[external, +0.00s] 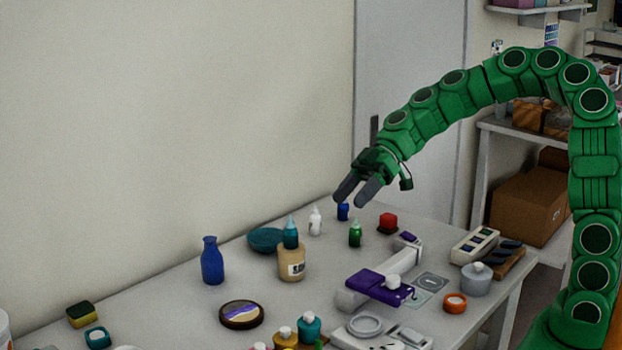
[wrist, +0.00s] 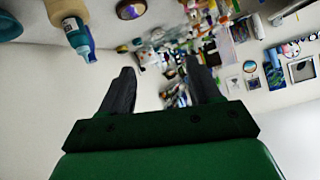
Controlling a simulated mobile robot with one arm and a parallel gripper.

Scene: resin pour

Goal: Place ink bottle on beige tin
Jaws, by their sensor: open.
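A beige tin (external: 291,264) with a dark-lettered label stands on the table left of centre. A teal bottle with a light-blue pointed cap (external: 291,236), which looks like the ink bottle, stands upright on top of the tin. In the wrist view the tin (wrist: 64,10) and the teal bottle (wrist: 78,38) show at the upper left, picture upside down, with the bottle outside the jaws. My gripper (external: 350,203) is open and empty, up and to the right of the bottle and apart from it. Its two dark fingers (wrist: 160,66) stand spread in the wrist view.
Small bottles in white (external: 315,221), green (external: 355,235) and blue (external: 343,212) stand right of the tin, near or below my gripper. A teal dish (external: 265,240) lies behind the tin, and a tall blue bottle (external: 212,262) stands left. The front of the table is crowded.

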